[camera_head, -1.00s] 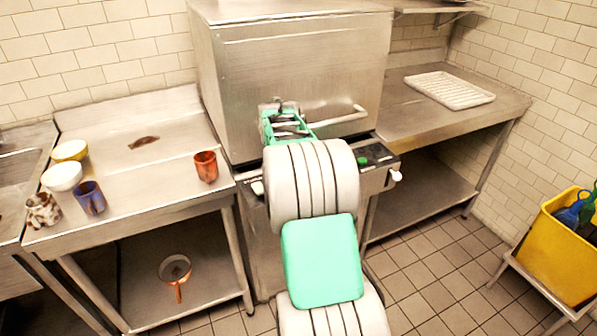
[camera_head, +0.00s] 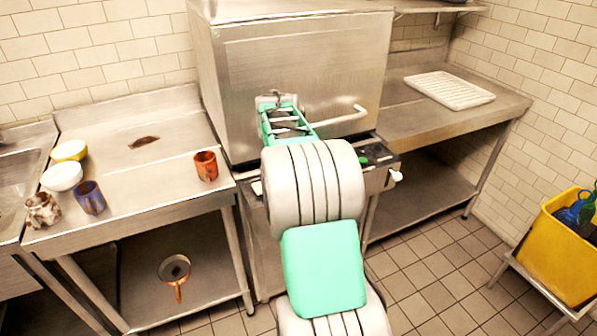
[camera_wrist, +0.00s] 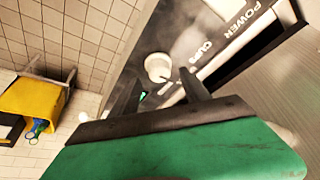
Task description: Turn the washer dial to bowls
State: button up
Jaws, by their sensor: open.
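The washer is the big steel box machine (camera_head: 300,80) in the middle of the head view. In the wrist view, a round white dial (camera_wrist: 158,67) sits on its panel, beside the printed word CUPS (camera_wrist: 188,80); the word POWER is further along. I cannot read where the dial points, and no bowls label shows. My gripper (camera_wrist: 161,77) is open, its two dark fingers on either side of the dial in the picture; I cannot tell whether they touch it. In the head view my arm covers the middle of the panel, and the dial cannot be made out.
A steel counter (camera_head: 180,160) at left holds bowls and cups, the nearest being an orange cup (camera_head: 206,165). A white rack (camera_head: 450,90) lies on the right counter. The washer's handle bar (camera_head: 340,117) juts out near my arm. A yellow bucket (camera_head: 565,250) stands at right.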

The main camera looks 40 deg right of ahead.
jog(key=v, duration=0.5)
jog(key=shift+a+r, duration=0.15)
